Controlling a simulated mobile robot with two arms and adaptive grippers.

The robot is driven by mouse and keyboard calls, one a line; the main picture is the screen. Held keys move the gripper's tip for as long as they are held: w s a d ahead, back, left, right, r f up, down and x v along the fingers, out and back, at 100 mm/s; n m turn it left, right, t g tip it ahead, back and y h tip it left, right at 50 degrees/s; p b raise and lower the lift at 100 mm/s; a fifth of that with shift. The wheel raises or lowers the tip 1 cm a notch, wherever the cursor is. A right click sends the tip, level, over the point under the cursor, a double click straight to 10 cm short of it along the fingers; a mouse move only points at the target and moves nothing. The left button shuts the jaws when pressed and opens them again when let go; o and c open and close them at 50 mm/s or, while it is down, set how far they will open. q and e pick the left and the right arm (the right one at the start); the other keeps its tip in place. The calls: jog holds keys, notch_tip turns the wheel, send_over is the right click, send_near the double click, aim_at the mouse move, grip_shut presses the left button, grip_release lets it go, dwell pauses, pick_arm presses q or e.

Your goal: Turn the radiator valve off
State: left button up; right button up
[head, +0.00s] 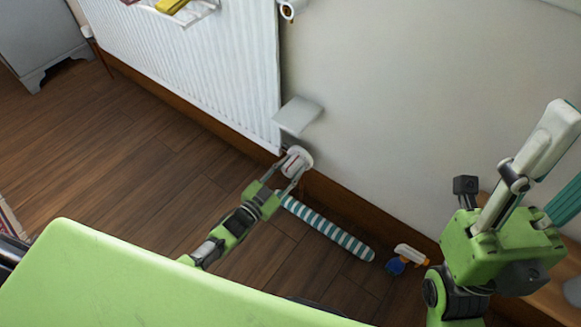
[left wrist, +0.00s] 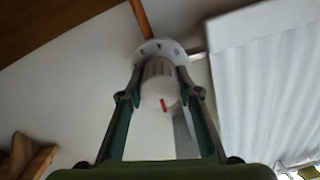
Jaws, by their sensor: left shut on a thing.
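The radiator valve has a round white head (head: 299,158) low on the wall, just past the radiator's bottom right corner. My left gripper (head: 291,168) is shut on it, with a finger on either side. The left wrist view shows the ribbed, whitish knob (left wrist: 158,88) between the fingers of my left gripper (left wrist: 160,97). A red mark shows on the knob's face, and a white collar with dark symbols (left wrist: 162,48) lies behind it. The fingers hide the knob's sides. My right gripper (head: 563,155) is raised at the right edge, fingers apart and empty, partly cut off.
The white radiator (head: 200,65) runs along the wall. A small pale shelf-like panel (head: 298,115) sticks out above the valve. Wooden floor (head: 110,150) is clear to the left.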

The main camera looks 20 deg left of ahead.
pick_arm(q)
jog(key=shift+f+n, duration=0.1)
jog(key=shift+n, duration=0.5)
jog(key=o, duration=1.1)
jog(key=shift+o, duration=0.2)
jog(key=v, duration=1.2)
